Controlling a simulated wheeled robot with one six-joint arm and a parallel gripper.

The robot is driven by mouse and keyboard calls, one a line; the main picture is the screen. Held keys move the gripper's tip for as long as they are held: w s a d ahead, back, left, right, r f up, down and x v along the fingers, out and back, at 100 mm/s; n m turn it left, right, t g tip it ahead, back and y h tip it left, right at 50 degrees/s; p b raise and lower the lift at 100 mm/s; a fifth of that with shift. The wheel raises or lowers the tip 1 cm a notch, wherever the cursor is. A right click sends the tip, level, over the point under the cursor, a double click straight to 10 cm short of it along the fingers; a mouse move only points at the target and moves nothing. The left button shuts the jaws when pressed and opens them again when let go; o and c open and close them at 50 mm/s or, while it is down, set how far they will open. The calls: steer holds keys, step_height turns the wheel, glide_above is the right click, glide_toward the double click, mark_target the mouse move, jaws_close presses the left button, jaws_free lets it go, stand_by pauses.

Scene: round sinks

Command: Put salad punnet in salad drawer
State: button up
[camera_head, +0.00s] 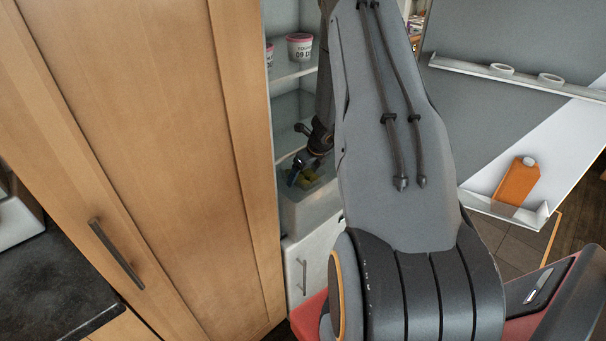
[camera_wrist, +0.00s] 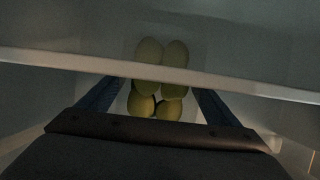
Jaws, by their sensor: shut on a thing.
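My gripper (camera_head: 301,175) is low inside the open fridge at the salad drawer (camera_head: 312,212), a pale see-through bin under the shelves. In the wrist view the two dark blue fingers of my gripper (camera_wrist: 158,98) are shut on the salad punnet (camera_wrist: 159,107), one on each side. The punnet looks clear and holds several yellow-green rounded pieces. I cannot tell whether the punnet touches the drawer floor.
Shelves with yoghurt pots (camera_head: 299,47) are above my gripper. The open fridge door (camera_head: 520,110) is at right, with an orange carton (camera_head: 517,182) in its lower rack. A tall wooden cabinet (camera_head: 150,130) stands close on the left. A white front (camera_head: 311,262) with a handle is below.

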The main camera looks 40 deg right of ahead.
steer(key=o, duration=1.1)
steer(key=shift+r+p, duration=0.8)
steer(key=shift+p, duration=0.1)
steer(key=b+v, duration=0.1)
steer(key=v, duration=1)
steer(key=shift+s+r, duration=0.15)
steer(key=shift+r, duration=0.15)
